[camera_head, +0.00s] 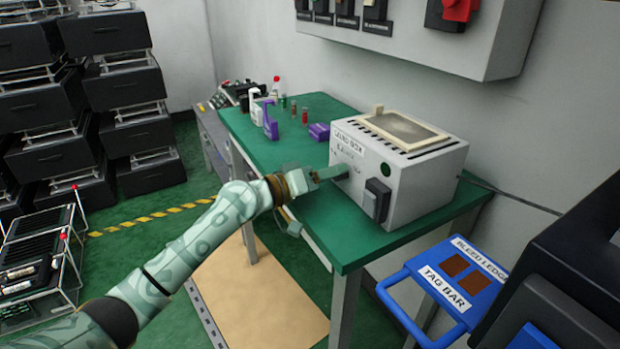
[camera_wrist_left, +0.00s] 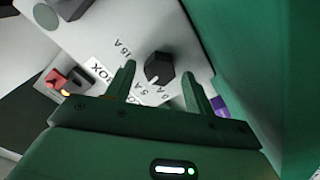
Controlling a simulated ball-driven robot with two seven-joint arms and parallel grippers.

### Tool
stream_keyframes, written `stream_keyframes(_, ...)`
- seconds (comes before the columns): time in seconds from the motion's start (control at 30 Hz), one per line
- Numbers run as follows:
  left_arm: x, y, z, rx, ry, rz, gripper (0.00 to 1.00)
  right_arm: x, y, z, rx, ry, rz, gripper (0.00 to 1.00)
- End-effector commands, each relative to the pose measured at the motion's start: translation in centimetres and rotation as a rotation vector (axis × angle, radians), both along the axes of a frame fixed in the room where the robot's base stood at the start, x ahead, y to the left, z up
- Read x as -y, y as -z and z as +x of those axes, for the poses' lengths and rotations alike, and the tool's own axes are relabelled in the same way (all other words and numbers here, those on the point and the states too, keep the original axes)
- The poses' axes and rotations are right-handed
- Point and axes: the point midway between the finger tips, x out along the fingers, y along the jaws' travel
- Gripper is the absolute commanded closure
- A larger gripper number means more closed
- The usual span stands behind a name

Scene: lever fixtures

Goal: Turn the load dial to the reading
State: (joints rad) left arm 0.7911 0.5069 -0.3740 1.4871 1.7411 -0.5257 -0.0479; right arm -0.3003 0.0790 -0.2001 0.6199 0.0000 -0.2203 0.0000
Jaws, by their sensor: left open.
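The load box (camera_head: 425,185) is a pale grey case on the green bench, with a "LOAD BOX" label on its front. The load dial (camera_wrist_left: 158,68) is a black knob on its pale face, seen in the left wrist view. Ampere marks, including 15 A and 5 A, ring it; I cannot read its setting surely. My left gripper (camera_head: 328,174) is at the box's front and hides the dial in the head view. In the left wrist view the open gripper (camera_wrist_left: 159,75) has a finger on either side of the knob, with gaps visible. My right gripper is not seen.
A large dark switch (camera_head: 376,200) juts from the box front, right of my gripper. Bottles (camera_head: 270,120) and a purple block (camera_head: 319,131) stand behind on the green bench (camera_head: 350,245). A blue cart (camera_head: 410,300) is at right. Black crates (camera_head: 45,105) stack at left.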

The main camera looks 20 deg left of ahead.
Motion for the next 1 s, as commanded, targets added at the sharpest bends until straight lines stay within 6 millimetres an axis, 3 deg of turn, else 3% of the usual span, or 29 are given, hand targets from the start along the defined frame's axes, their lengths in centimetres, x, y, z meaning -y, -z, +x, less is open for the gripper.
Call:
stream_keyframes(0.17,-1.9,0.0,-2.4,-0.002,-0.001,0.004,0.47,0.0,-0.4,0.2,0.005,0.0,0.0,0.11)
stream_keyframes(0.6,-8.6,0.2,-11.0,-0.003,-0.001,0.002,0.47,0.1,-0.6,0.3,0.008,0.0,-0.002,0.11)
stream_keyframes(0.8,-9.8,0.0,-12.5,0.0,-0.001,0.001,0.47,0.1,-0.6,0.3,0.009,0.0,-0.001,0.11)
stream_keyframes(1.0,-9.9,0.0,-12.6,0.001,-0.001,0.001,0.47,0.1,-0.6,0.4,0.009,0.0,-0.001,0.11)
